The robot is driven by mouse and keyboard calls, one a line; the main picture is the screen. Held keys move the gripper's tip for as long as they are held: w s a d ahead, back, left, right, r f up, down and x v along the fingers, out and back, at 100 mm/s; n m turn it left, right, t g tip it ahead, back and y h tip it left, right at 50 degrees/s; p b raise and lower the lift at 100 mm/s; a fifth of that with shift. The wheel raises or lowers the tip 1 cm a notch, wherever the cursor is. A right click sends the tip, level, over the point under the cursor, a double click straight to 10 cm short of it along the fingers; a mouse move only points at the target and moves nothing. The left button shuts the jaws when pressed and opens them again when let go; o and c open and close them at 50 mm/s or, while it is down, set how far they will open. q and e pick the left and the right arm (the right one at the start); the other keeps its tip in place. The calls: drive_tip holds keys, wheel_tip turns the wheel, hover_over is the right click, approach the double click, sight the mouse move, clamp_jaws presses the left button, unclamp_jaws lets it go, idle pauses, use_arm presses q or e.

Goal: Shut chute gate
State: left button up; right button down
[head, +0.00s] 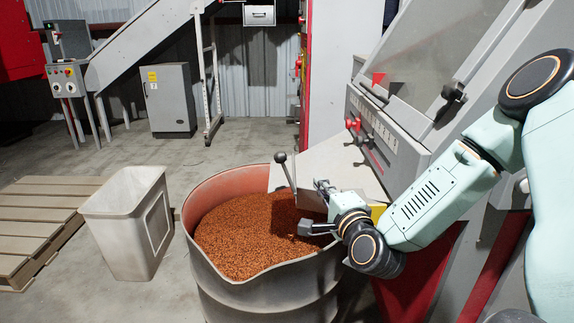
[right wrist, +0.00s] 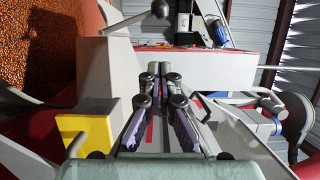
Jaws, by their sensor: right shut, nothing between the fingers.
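The grey chute (head: 340,160) slopes from the machine down over the drum. A lever with a black ball knob (head: 280,157) stands up at the chute's outer end. In the right wrist view the knob (right wrist: 160,8) is at the top, beyond the fingertips and apart from them. My right gripper (head: 320,186) is over the lower part of the chute, to the right of the lever. It also shows in the right wrist view (right wrist: 159,70), with its fingers together and nothing between them. I cannot tell the gate plate's exact position. My left gripper is not in view.
A drum (head: 262,292) full of copper-coloured granules stands under the chute. A grey bin (head: 118,230) and a wooden pallet (head: 35,228) are to the left. A yellow block (right wrist: 90,132) is beside the gripper. The floor behind the bin is clear.

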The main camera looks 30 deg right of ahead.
sight(277, 159)
drive_tip(key=a+b+x, duration=0.2)
drive_tip(key=b+x, duration=0.3)
drive_tip(key=x, duration=0.7)
drive_tip(key=shift+w, duration=0.7)
